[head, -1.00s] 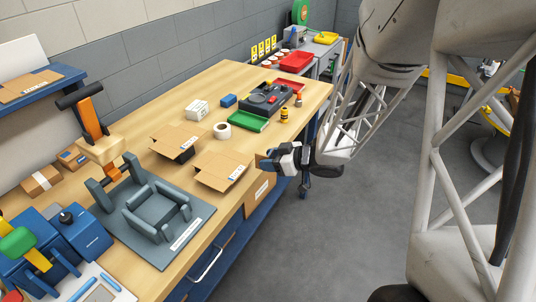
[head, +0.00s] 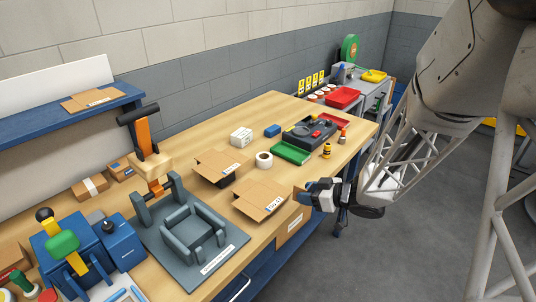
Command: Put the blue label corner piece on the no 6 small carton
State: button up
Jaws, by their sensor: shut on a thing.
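My gripper (head: 309,194) is at the front edge of the bench, shut on a small tan-and-blue piece (head: 298,199). The piece is mostly hidden by the fingers, and its label cannot be made out. Just left of it, an open small carton (head: 255,205) with raised flaps and a white label stands on the bench. The gripper is beside this carton, apart from its body. A second open carton (head: 214,178) with a white label stands farther back and left. The numbers on both labels are too small to read.
A grey fixture (head: 190,240) on a dark plate stands at left. Bare bench (head: 270,110) lies at the back.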

jog(key=w+a+r+n+g+y, duration=0.1)
jog(key=w+a+n+g, duration=0.1)
jog(key=w+a, duration=0.3)
jog(key=w+a+r+n+g, duration=0.2)
jog(key=w+a, duration=0.4)
jog(key=w, duration=0.6)
jog(key=w+a+r+n+g+y, duration=0.1)
jog(key=w+a+r+n+g, duration=0.1)
jog(key=w, duration=0.6)
jog(key=a+n+g, duration=0.1)
jog(key=a+g, duration=0.1)
jog(key=a, duration=0.1)
jog(key=shift+w+a+y, duration=0.15)
jog(key=shift+a+y, duration=0.15)
jog(key=shift+w, duration=0.1)
send_over(241, 136)
jog(key=shift+w+f, duration=0.15)
jog(key=shift+f, duration=0.55)
